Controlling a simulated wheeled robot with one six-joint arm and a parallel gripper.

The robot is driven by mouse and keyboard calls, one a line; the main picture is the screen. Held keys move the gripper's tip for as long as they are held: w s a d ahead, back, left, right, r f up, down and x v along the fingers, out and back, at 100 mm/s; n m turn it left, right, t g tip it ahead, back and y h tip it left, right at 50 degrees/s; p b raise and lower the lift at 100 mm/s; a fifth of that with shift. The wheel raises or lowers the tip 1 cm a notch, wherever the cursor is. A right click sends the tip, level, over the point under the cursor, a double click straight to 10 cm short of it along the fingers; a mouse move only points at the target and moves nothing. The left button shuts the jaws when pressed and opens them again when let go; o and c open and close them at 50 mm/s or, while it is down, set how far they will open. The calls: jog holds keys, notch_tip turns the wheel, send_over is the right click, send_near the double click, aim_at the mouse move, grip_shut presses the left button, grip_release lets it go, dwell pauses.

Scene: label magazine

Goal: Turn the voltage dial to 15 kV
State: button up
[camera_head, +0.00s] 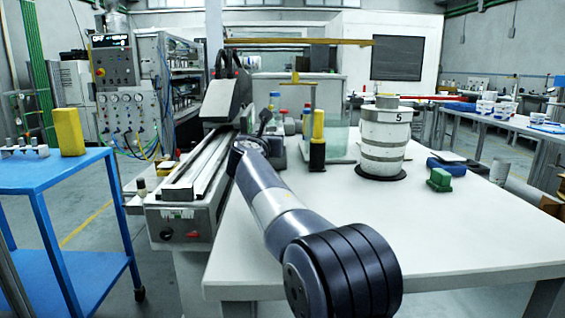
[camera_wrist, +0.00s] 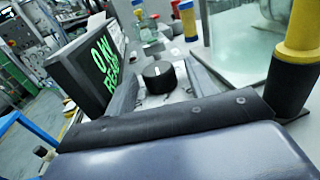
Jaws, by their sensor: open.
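The voltage dial (camera_wrist: 158,76) is a round black knob with a small white mark on its top, in the middle of the wrist view. Beside it, a tilted dark display (camera_wrist: 92,62) shows green text that looks like "0 kV" and "READY", partly cut off. My gripper (camera_wrist: 161,88) is open, its grey fingers to the left and right of the dial. I cannot tell whether either finger touches it. In the head view my gripper (camera_head: 263,124) is small, beside the bench machine (camera_head: 190,190); the dial is hidden there.
A yellow-and-black cylinder (camera_head: 317,142) stands close right of my gripper and fills the wrist view's upper right. A glass tank (camera_head: 341,140) and a white banded drum (camera_head: 384,142) stand farther right. The front right of the white table (camera_head: 450,230) is clear.

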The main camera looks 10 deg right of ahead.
jog(key=shift+d+n+t+y, duration=0.15)
jog(key=shift+n+t+y, duration=0.25)
jog(key=shift+n+y, duration=0.6)
jog(key=y+p, duration=0.1)
jog(key=n+y+p, duration=0.1)
jog(key=y, duration=0.1)
jog(key=shift+d+r+t, duration=0.1)
jog(key=shift+r+t, duration=0.1)
jog(key=shift+t, duration=0.1)
jog(key=n+y+p, duration=0.1)
jog(key=y+p, duration=0.1)
jog(key=p, duration=0.1)
jog(key=n+y+p, duration=0.2)
jog(key=p, duration=0.2)
jog(key=n+y+p, duration=0.1)
jog(key=y+p, duration=0.2)
jog(key=p, duration=0.1)
jog(key=shift+d+r+n+g, duration=0.1)
jog(key=shift+d+n+g, duration=0.2)
jog(key=shift+n+g, duration=0.1)
